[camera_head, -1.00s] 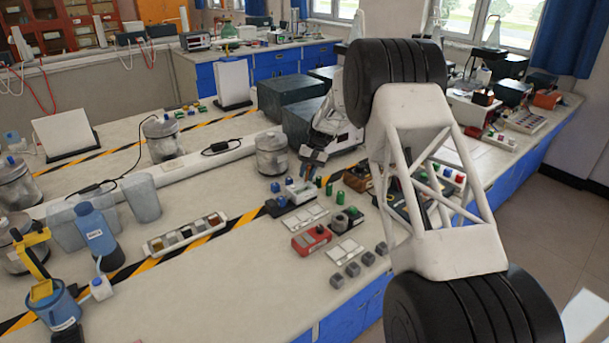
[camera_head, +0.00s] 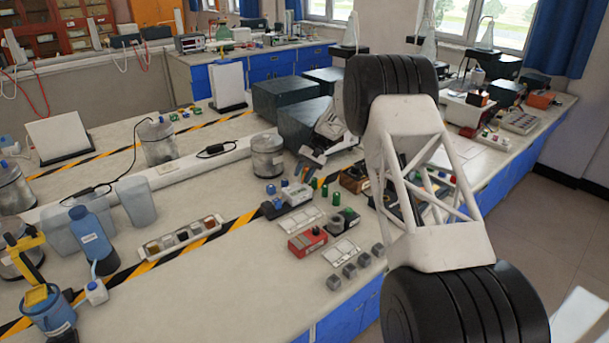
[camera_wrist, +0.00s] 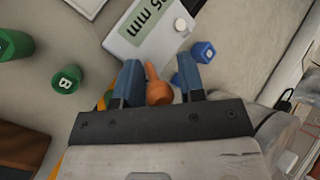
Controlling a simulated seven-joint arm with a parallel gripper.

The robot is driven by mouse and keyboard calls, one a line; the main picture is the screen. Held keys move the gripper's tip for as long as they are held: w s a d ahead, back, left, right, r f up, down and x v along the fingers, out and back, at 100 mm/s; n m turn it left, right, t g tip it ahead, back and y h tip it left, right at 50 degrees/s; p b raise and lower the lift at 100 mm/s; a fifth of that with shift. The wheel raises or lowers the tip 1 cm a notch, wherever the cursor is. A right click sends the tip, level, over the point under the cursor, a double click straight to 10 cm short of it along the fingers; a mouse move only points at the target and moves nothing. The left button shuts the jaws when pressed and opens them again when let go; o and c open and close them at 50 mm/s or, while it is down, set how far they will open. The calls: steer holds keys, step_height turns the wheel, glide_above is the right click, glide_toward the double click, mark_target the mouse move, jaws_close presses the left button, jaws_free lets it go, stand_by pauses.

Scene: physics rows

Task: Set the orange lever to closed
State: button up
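The orange lever (camera_wrist: 155,88) shows in the wrist view as a rounded base with a narrow handle pointing up the picture. My gripper (camera_wrist: 160,76) is open, with its two blue-grey fingers apart. The lever appears between the fingers, nearer the left one; I cannot tell whether they touch. In the head view my gripper (camera_head: 309,163) hangs over the bench behind a small white display device, and a small orange bit (camera_head: 314,183) shows just below it. The lever's lower part is partly hidden by my gripper.
The white display device (camera_wrist: 142,25) lies just beyond the fingers. A blue block (camera_wrist: 204,52) is by the right finger, and green cylinders (camera_wrist: 67,79) lie to the left.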

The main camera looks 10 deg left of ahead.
steer(key=shift+w+d, duration=0.1)
steer(key=shift+d, duration=0.15)
steer(key=shift+r, duration=0.1)
steer(key=v, duration=0.7)
steer(key=shift+w, duration=0.15)
steer(key=shift+r, duration=0.2)
